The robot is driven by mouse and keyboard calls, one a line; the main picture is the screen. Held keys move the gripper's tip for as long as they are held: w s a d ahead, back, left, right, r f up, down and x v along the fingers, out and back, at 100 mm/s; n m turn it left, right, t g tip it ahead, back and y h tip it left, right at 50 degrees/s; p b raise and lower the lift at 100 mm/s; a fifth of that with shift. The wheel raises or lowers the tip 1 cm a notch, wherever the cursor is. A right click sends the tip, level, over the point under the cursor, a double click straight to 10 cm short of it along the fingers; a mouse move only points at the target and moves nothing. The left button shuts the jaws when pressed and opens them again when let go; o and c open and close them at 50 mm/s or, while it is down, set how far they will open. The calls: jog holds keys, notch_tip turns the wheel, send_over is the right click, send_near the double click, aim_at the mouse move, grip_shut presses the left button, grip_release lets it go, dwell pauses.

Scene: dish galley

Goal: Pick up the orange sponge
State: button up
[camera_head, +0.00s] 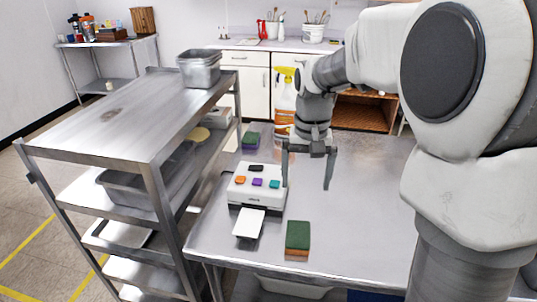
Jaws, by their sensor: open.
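A block-shaped sponge (297,238) with a dark green top and an orange-brown front edge lies on the metal table (345,245), near its front edge. No sponge that is orange all over can be made out. My gripper (307,187) points down above the table, behind the green-topped sponge in the picture and apart from it. Its two fingers are spread, with nothing between them. Its left finger overlaps the right edge of a white device (257,205) in the picture; I cannot tell whether they touch. A small orange piece (240,180) sits on that device.
Purple, teal and black pieces also sit on the white device, with a white sheet at its front. A purple-and-green block (250,140) and a yellow-topped spray bottle (284,100) stand behind. A metal shelf rack (130,120) flanks the table's left. The table's right side is clear.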

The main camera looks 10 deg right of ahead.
jog(key=f, duration=0.2)
jog(key=b, duration=0.2)
send_over(298, 233)
notch_tip(298, 233, down, 11)
jog(key=shift+d+f, duration=0.15)
jog(key=shift+f, duration=0.05)
notch_tip(298, 233, down, 5)
jog(key=shift+s+f, duration=0.1)
jog(key=c, duration=1.2)
jog(key=shift+o, duration=0.2)
